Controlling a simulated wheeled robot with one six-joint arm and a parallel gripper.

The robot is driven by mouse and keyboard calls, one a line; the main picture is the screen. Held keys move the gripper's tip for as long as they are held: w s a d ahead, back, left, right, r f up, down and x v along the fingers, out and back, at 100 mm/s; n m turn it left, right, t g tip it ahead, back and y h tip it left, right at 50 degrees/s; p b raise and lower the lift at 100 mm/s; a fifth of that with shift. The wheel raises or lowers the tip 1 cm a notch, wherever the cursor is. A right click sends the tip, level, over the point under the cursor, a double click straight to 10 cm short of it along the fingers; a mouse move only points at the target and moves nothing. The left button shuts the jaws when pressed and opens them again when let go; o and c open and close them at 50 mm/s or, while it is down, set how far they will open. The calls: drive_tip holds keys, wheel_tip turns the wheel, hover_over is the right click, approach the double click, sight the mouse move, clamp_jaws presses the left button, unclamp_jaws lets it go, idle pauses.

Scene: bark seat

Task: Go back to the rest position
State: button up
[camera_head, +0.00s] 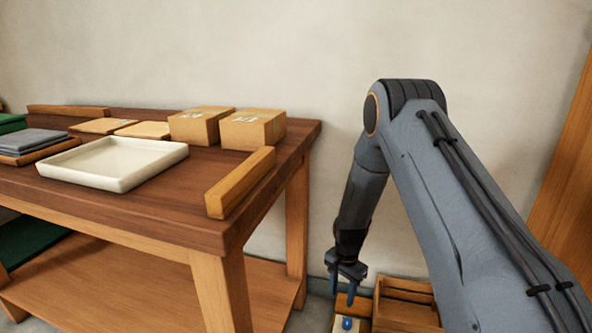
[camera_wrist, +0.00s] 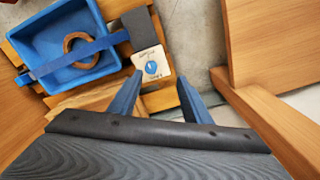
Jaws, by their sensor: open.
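My gripper (camera_head: 343,290) points down at the lower middle of the head view, right of the wooden workbench (camera_head: 110,215). In the wrist view my gripper (camera_wrist: 160,79) shows two blue fingers spread apart with nothing held between them. A small white block or card with a blue round mark (camera_wrist: 152,66) lies just beyond the fingertips; its blue mark also shows below the gripper in the head view (camera_head: 347,323). I cannot tell the exact gap between the fingertips and it.
A blue bin (camera_wrist: 62,42) with a brown ring (camera_wrist: 70,58) and a blue bar across it is at upper left in the wrist view. Wooden edges (camera_wrist: 270,115) stand at right. The bench holds a cream tray (camera_head: 110,183) and cardboard boxes (camera_head: 252,130).

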drive_tip(key=s+a+r+n, duration=0.2)
drive_tip(key=s+a+r, duration=0.2)
drive_tip(key=r, duration=0.4)
drive_tip(key=s+a+r+n, duration=0.3)
drive_tip(key=s+r, duration=0.1)
drive_tip(key=r, duration=0.4)
drive_tip(key=s+a+r+n, duration=0.2)
drive_tip(key=s+a+r, duration=0.2)
drive_tip(key=r, duration=0.3)
drive_tip(key=s+a+r+n, duration=0.1)
drive_tip(key=s+r+n, duration=0.4)
drive_tip(key=s, duration=0.6)
drive_tip(key=s+r+n, duration=0.2)
drive_tip(key=s+r, duration=0.4)
drive_tip(key=s, duration=0.5)
drive_tip(key=d+r+m+p, duration=0.2)
drive_tip(key=d+r+p, duration=0.5)
drive_tip(key=p, duration=0.5)
drive_tip(key=s+d+r+m+p, duration=0.1)
drive_tip(key=d+r+m+p, duration=0.1)
drive_tip(key=d+r+p, duration=0.6)
wheel_tip(320, 180, up, 4)
drive_tip(key=p, duration=0.4)
drive_tip(key=shift+m, duration=0.4)
drive_tip(key=shift+r, duration=0.1)
